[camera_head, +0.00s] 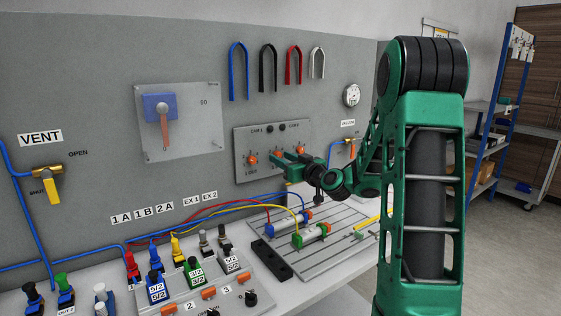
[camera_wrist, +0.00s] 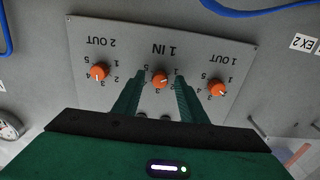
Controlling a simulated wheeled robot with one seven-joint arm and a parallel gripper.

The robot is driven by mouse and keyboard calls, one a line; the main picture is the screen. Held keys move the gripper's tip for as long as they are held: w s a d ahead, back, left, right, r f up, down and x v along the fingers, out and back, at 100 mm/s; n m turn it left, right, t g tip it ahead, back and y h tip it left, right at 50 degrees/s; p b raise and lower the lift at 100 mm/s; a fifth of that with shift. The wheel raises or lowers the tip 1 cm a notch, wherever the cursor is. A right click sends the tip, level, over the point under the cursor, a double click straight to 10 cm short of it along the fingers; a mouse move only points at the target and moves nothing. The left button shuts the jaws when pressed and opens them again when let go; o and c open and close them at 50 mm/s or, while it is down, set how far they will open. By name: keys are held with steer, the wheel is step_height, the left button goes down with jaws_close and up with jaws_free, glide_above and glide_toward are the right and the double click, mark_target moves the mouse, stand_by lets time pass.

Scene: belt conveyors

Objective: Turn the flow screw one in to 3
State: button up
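The flow screw 1 IN is the orange knob (camera_wrist: 160,80) in the middle of a grey panel (camera_wrist: 215,50), seen upside down in the wrist view. A pale mark shows on the knob, but its setting is too small to read surely. My gripper (camera_wrist: 159,76) is open, with its two green fingertips on either side of this knob and a small gap at each side. In the head view my gripper (camera_head: 277,158) reaches the panel from the right, partly hiding the knobs.
Similar orange knobs, 2 OUT (camera_wrist: 99,71) and 1 OUT (camera_wrist: 217,88), sit close beside the fingers. Below the panel, a slotted plate (camera_head: 345,235) carries cylinders with yellow and blue hoses (camera_head: 262,202). A gauge (camera_head: 351,95) hangs right of the panel.

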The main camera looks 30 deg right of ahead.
steer(key=shift+w, duration=0.25)
jaws_close()
steer(key=shift+m, duration=0.3)
